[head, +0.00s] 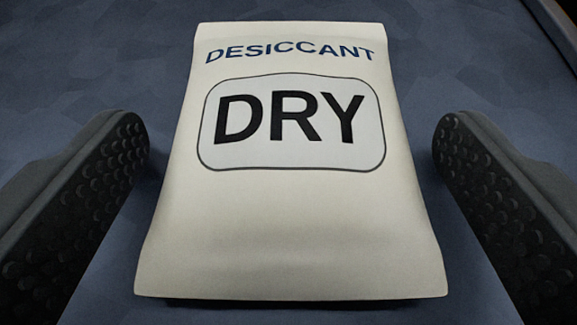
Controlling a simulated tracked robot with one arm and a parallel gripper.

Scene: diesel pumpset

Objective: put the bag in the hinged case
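A cream bag (292,215) printed "DESICCANT" and "DRY" fills the middle of the head view. It lies flat on a dark blue-grey surface, its printing upright in the picture. My gripper (295,150) is open, with one dark, studded finger on each side of the bag. A gap shows between each finger and the bag's edges, so neither finger appears to touch it. The hinged case is not in view.
The blue-grey mottled surface (90,60) is bare around the bag. A dark raised edge or strip (555,30) crosses the top right corner.

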